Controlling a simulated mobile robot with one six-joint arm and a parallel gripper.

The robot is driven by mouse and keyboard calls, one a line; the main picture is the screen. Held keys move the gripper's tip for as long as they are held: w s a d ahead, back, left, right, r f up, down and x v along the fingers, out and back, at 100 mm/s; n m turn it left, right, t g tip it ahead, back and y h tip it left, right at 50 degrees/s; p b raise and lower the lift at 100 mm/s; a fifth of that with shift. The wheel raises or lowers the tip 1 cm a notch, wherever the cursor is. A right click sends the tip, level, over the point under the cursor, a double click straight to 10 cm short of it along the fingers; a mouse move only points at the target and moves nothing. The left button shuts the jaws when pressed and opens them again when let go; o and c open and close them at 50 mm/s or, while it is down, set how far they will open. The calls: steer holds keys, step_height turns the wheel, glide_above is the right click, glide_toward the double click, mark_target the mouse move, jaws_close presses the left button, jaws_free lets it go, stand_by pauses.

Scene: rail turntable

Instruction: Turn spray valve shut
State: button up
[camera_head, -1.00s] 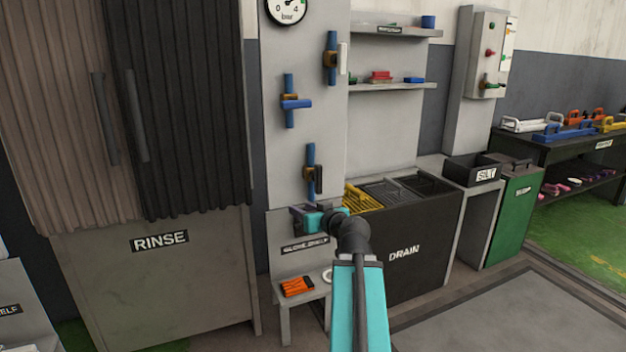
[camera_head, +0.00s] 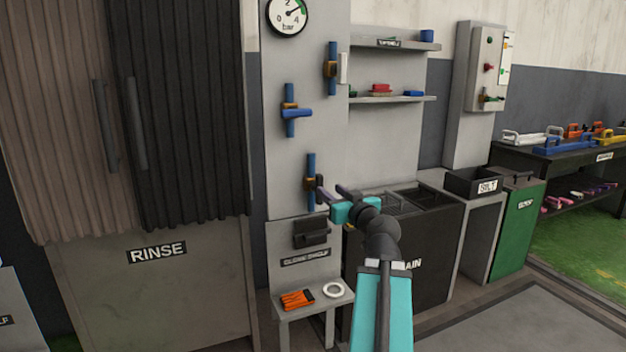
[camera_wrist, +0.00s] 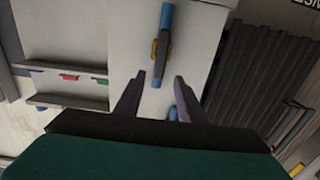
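Three valves on blue pipes sit on a pale wall panel (camera_head: 277,150); no label shows which one is the spray valve. The top valve (camera_head: 331,68) has a white upright handle. The middle valve (camera_head: 290,110) has a blue handle lying crosswise. The lowest valve (camera_head: 311,184) has a brass body and a dark handle roughly in line with its pipe; it also shows in the wrist view (camera_wrist: 154,50), which is upside down. My gripper (camera_head: 332,192) is beside the lowest valve's handle. In the wrist view my gripper (camera_wrist: 158,92) is open, with nothing between its fingertips.
A pressure gauge (camera_head: 287,15) is above the valves. A dark box (camera_head: 310,232) is on the panel below, over a small shelf (camera_head: 320,302) with an orange item and a white ring. The black drain tub (camera_head: 440,245) stands right; dark curtains (camera_head: 185,110) hang left.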

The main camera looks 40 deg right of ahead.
steer(key=shift+p+x, duration=0.7)
steer(key=shift+x, duration=0.8)
steer(key=shift+b+x, duration=0.8)
steer(key=shift+x, duration=4.4)
jaws_close()
